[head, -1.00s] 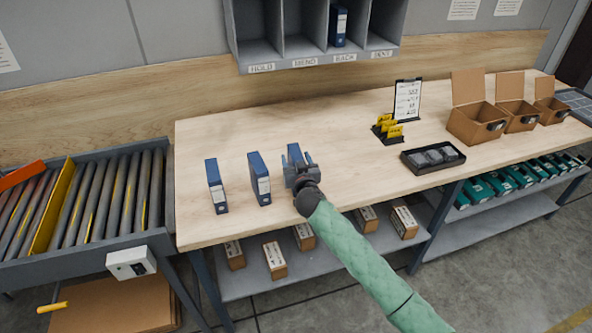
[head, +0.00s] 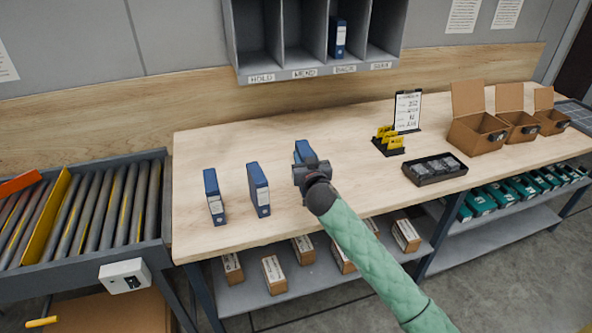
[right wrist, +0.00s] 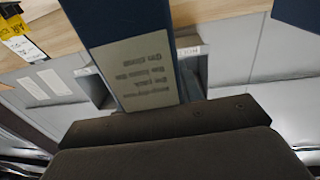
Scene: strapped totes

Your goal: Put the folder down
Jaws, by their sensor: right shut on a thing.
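My right gripper (head: 311,172) is shut on a blue folder (head: 303,150) over the middle of the workbench. The folder stands upright in the jaws, and the gripper hides its lower part, so I cannot tell whether it touches the bench. In the right wrist view the blue folder (right wrist: 108,22) fills the centre, with its pale printed label facing the camera. Two more blue folders, a left one (head: 214,197) and a nearer one (head: 259,189), stand upright on the bench to the left of the gripper. My left gripper is not in view.
A grey cubby shelf (head: 242,70) with labelled slots hangs above; one slot holds a blue folder (head: 338,38). A black tray (head: 436,180), yellow cards (head: 388,140) and open brown boxes (head: 476,138) stand to the right. A roller conveyor (head: 85,215) is at left. Bench space around the gripper is clear.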

